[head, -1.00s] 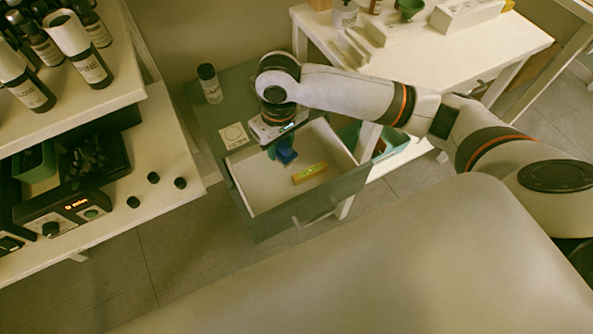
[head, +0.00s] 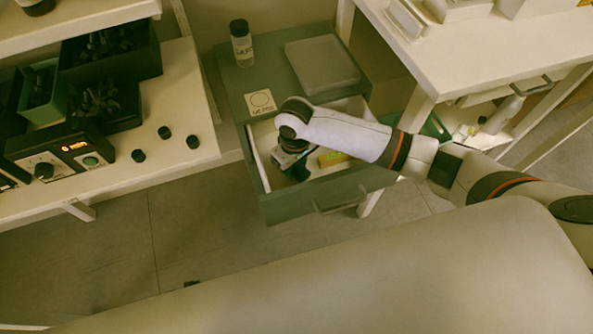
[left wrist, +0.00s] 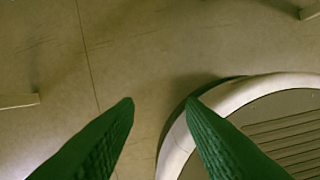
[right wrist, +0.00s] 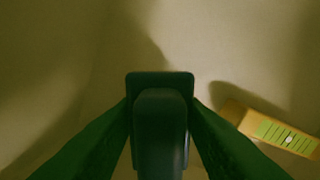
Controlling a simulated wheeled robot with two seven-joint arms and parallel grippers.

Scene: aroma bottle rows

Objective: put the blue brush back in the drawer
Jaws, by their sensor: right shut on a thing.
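The drawer (head: 285,207) of the grey-green cabinet stands open in the head view. My right gripper (head: 298,172) is down inside it, towards its left part, partly hidden by my own wrist. In the right wrist view my right gripper (right wrist: 160,110) is shut on the brush (right wrist: 160,128), which looks dark in the shade there. The brush is mostly hidden in the head view. I cannot tell whether it touches the drawer floor. My left gripper (left wrist: 160,103) is open and empty above the floor, seen only in the left wrist view.
A yellow block with a green label (head: 332,158) lies in the drawer, right of my right gripper. A dark-capped bottle (head: 241,43), a clear flat box (head: 322,63) and a label card (head: 260,102) are on the cabinet top. White tables flank the cabinet.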

